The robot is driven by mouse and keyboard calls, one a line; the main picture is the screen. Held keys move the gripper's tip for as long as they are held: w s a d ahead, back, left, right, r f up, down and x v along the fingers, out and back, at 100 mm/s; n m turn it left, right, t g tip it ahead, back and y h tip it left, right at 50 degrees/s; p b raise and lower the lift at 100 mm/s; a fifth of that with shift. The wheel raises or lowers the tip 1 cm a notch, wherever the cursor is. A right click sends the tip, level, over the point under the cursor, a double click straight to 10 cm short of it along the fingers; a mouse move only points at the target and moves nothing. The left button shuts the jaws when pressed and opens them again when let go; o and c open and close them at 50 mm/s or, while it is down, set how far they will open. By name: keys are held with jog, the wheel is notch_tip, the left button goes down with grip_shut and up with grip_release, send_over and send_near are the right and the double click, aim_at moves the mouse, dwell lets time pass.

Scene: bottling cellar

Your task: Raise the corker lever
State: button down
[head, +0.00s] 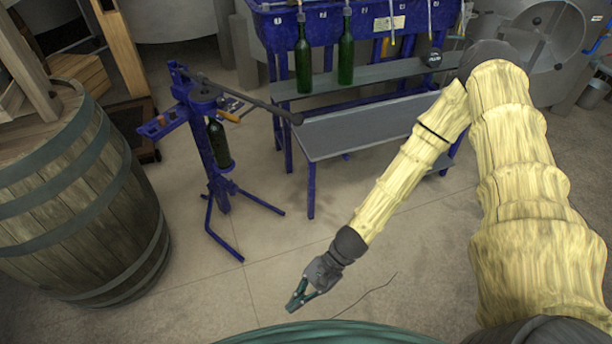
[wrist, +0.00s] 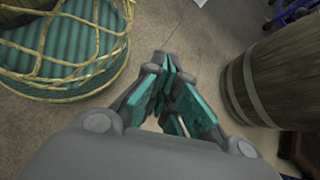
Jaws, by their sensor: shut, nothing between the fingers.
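The blue floor corker (head: 210,165) stands on splayed legs left of centre in the head view. Its dark lever (head: 250,100) slants from the corker's head down to the right and ends in a round knob (head: 297,119). A green bottle (head: 218,145) stands upright in the corker below the lever. My gripper (head: 296,296) is low at the bottom centre, in front of the corker and well apart from the lever. Its fingers are shut and empty; they also show in the wrist view (wrist: 172,95). A blue leg (wrist: 291,12) shows at that view's top right; the lever does not.
A large wooden barrel (head: 80,200) stands left of the corker; a barrel (wrist: 270,72) is right of my fingers in the wrist view. A blue bottle filler (head: 350,22) with green bottles and a grey shelf (head: 365,128) stands behind. The floor (head: 270,235) between gripper and corker is clear.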

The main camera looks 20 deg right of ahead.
jog(key=w+d+r+m+t+y+b, duration=0.2)
jog(key=w+r+m+t+y+b, duration=0.15)
jog(key=w, duration=0.55)
jog(key=w+d+r+m+t+y+b, duration=0.2)
jog(key=w+m+t+y+b, duration=0.15)
jog(key=w, duration=0.65)
jog(key=w+d+r+m+t+b, duration=0.2)
jog(key=w+d+t, duration=0.4)
jog(key=d, duration=0.3)
jog(key=w+d+r+m+t+b, duration=0.3)
jog(key=w+d+r+m+t, duration=0.1)
jog(key=d, duration=0.6)
notch_tip(320, 180, up, 3)
jog(key=w+t, duration=0.1)
jog(key=t, duration=0.1)
jog(key=shift+w+t+h, duration=0.3)
jog(key=shift+w+t, duration=0.05)
jog(key=shift+t, duration=0.05)
jog(key=shift+w+r, duration=0.1)
jog(key=s+r+x, duration=0.1)
jog(key=r+x, duration=0.1)
jog(key=x, duration=1)
jog(key=shift+r, duration=0.35)
